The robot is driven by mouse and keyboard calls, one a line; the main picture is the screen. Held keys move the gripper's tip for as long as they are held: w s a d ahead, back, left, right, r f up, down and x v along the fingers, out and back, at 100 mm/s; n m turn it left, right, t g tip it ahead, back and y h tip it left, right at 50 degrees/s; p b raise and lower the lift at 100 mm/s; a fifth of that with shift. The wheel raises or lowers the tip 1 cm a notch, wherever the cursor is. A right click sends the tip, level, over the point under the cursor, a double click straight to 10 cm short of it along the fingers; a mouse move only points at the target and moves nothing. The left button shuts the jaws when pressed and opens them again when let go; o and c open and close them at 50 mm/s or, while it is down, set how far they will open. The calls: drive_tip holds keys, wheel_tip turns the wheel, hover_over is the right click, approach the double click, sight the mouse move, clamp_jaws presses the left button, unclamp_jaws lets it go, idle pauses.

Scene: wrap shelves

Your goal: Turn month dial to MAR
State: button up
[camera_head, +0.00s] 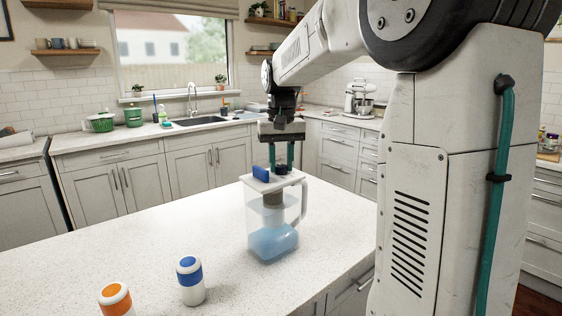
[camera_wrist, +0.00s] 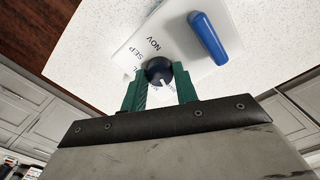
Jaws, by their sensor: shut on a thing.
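A clear pitcher (camera_head: 252,225) with blue liquid stands on the white counter. Its white lid (camera_head: 258,183) carries the dark round month dial (camera_head: 282,169), which also shows in the wrist view (camera_wrist: 157,68). My gripper (camera_head: 281,160) points down at the lid, its green fingers on either side of the dial and shut on it. In the wrist view, NOV and SEP read clearly on the lid (camera_wrist: 128,48). A white mark on the dial points toward the gripper side, where the labels are partly hidden between the fingers. I cannot tell which month it marks.
A blue upright piece (camera_head: 261,173) stands on the lid beside the dial. A blue-banded bottle (camera_head: 190,280) and an orange-banded bottle (camera_head: 116,300) stand at the counter's front. The counter (camera_head: 150,235) left of the pitcher is clear.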

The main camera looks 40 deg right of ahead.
sight(280, 167)
drive_tip(key=o, duration=1)
wheel_tip(280, 167, up, 8)
drive_tip(key=shift+f, duration=0.2)
drive_tip(key=shift+r, duration=0.1)
drive_tip(key=shift+s+a, duration=0.2)
drive_tip(key=shift+a, duration=0.05)
drive_tip(key=s+a+f+n, duration=0.2)
drive_tip(key=s+a+f, duration=0.1)
drive_tip(key=s+a, duration=0.75)
drive_tip(key=s+a+f+n, duration=0.1)
drive_tip(key=s+f, duration=0.3)
drive_tip(key=s, duration=0.1)
drive_tip(key=s+a+f+n+t, duration=0.1)
drive_tip(key=s+a+f, duration=0.1)
drive_tip(key=s+f, duration=0.2)
drive_tip(key=s+a+f+n, duration=0.1)
drive_tip(key=s+a+f, duration=0.1)
drive_tip(key=s+f, duration=0.2)
drive_tip(key=shift+s+a, duration=0.1)
drive_tip(key=shift+s, duration=1.65)
